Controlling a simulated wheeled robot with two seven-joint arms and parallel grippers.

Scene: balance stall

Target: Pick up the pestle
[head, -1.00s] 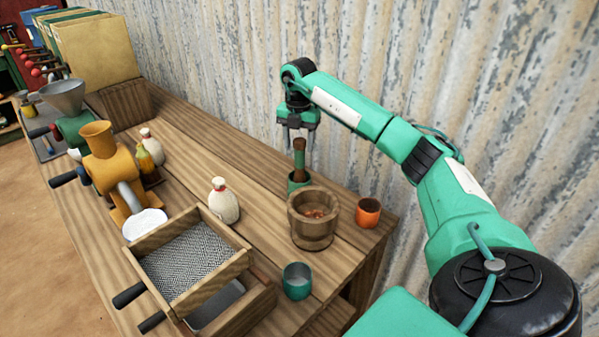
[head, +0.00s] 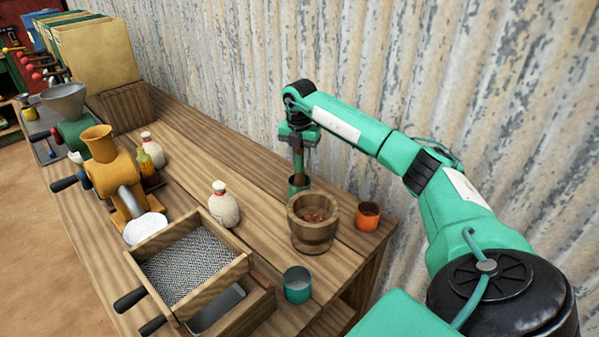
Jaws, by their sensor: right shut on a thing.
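The pestle's lower end is hidden inside the cup. The wooden mortar (head: 313,235) stands just in front, with reddish-brown bits inside. My left gripper is out of view.
An orange cup (head: 367,216) stands right of the mortar and a teal cup (head: 297,285) in front. A white bottle (head: 224,207), a sieve box (head: 190,262) and a yellow grinder (head: 112,175) stand left. A corrugated wall rises close behind.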

